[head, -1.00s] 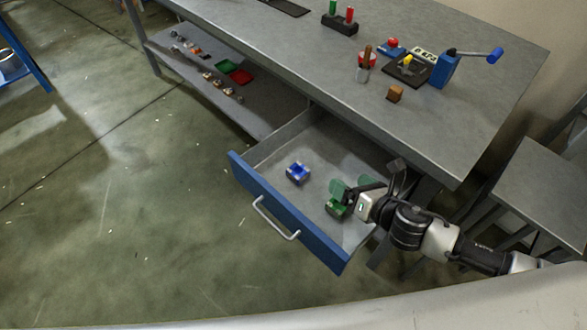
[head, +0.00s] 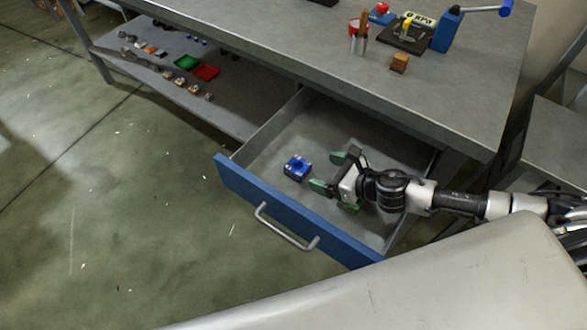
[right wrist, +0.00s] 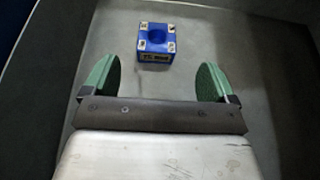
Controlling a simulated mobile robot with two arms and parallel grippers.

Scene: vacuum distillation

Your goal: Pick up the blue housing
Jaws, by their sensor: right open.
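The blue housing (head: 297,168) lies in the open drawer, left of my right gripper (head: 328,172). In the right wrist view the blue housing (right wrist: 155,55) shows a round hollow, pale corner spots and a dark label on its near face. It sits beyond the two green fingertips of the right gripper (right wrist: 160,72), roughly centred between them and not touched. The right gripper is open and empty. A green housing (head: 351,208) lies in the drawer, partly hidden by my right arm. My left gripper is not in view.
The drawer's blue front (head: 285,210) and side walls bound the space around the housing. The grey workbench (head: 330,45) overhangs the drawer's back. On it stand a red-topped cup (head: 358,40) and a wooden block (head: 400,62). A shelf with small parts is at left.

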